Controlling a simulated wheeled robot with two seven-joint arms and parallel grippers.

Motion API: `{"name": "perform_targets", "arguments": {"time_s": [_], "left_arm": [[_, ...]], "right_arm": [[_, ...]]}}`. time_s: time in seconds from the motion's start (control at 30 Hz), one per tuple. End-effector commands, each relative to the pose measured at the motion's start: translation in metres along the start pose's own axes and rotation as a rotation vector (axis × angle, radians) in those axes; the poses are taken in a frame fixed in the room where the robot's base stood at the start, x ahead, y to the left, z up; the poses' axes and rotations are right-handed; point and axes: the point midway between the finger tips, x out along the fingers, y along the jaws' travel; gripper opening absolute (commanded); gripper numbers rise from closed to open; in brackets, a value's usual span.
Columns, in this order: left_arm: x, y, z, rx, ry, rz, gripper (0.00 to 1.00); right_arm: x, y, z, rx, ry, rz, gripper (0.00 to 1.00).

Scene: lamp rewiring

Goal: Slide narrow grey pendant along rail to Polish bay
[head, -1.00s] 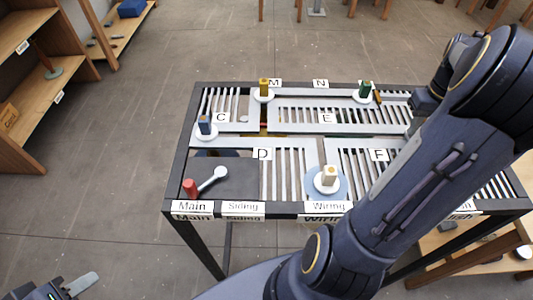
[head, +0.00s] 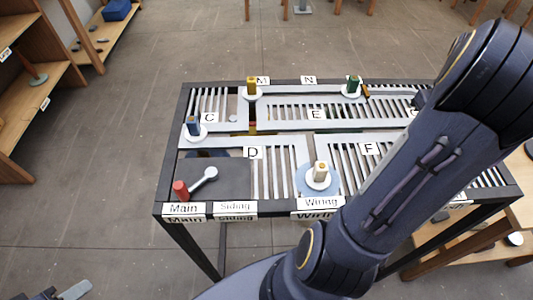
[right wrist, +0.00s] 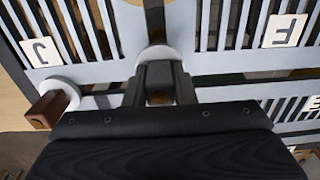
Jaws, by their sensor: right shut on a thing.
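In the right wrist view my right gripper (right wrist: 160,88) is shut on a narrow pendant standing on a white disc (right wrist: 158,54) on the slotted rail. The Polish bay label is mostly hidden behind the arm. My left gripper (head: 72,290) is at the bottom left, away from the table, and only partly in view.
Other pendants on white discs are yellow (head: 252,86), green (head: 353,85), blue (head: 193,126) and cream (head: 320,170). A red-ended lever (head: 181,190) lies at the front left.

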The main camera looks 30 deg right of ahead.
Motion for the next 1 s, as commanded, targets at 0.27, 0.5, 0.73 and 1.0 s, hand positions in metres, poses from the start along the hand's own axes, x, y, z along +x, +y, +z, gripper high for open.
{"name": "perform_targets", "arguments": {"time_s": [0.27,0.5,0.73,1.0], "left_arm": [[0.005,-0.002,0.003,0.0,0.0,0.0,0.36],[0.008,-0.004,0.004,0.0,0.0,0.0,0.36],[0.01,-0.005,0.005,0.0,0.0,0.0,0.36],[0.012,-0.005,0.006,0.0,0.0,0.0,0.36]], "right_arm": [[0.002,0.0,0.03,0.003,-0.005,-0.002,0.04],[0.002,0.0,0.054,0.003,-0.006,-0.002,0.04],[0.002,0.0,0.076,0.003,-0.005,-0.003,0.04],[0.002,0.0,0.103,0.003,-0.006,-0.004,0.04]]}}
